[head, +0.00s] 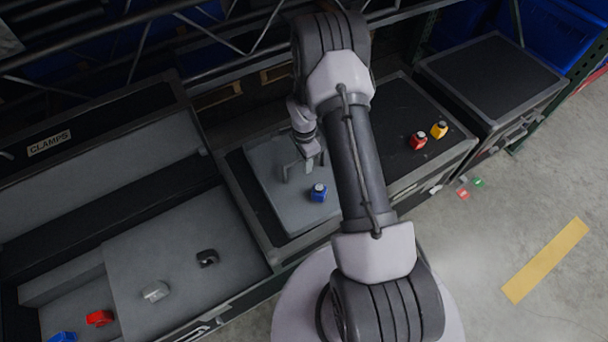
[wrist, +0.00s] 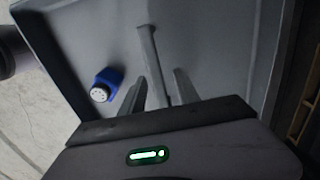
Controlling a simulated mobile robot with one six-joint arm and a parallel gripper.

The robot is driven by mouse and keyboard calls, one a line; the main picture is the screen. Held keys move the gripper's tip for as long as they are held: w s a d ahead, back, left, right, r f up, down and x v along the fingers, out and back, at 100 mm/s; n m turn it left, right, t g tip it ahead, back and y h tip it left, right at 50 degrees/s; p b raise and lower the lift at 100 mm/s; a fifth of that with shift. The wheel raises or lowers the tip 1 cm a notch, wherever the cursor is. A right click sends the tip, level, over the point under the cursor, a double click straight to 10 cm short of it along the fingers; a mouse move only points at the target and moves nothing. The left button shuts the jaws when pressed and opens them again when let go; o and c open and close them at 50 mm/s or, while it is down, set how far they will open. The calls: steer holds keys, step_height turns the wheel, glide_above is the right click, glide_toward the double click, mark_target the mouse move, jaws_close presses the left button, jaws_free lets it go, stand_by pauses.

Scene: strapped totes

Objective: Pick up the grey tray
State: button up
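The grey tray (head: 288,214) lies on a black case top in the middle of the head view. It fills most of the wrist view (wrist: 225,50) and has a raised grey bar handle (wrist: 148,45) near its middle. A small blue container with a white top (head: 319,192) sits on the tray and also shows in the wrist view (wrist: 104,86). My gripper (wrist: 160,78) is open, with one finger on each side of the handle and gaps visible. In the head view my gripper (head: 308,163) is low over the tray, partly hidden by my arm.
Red (head: 418,140) and yellow (head: 439,130) containers stand on the black top right of the tray. A case labelled CLAMPS (head: 49,143) is at left, with red (head: 99,318), white and black clamps before it. Metal shelving runs behind; open floor is at right.

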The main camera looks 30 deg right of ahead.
step_height(320, 180, down, 2)
steer(key=shift+f, duration=0.1)
jaws_close()
steer(key=shift+w+r, duration=0.1)
steer(key=shift+r, duration=0.1)
stand_by(1.1)
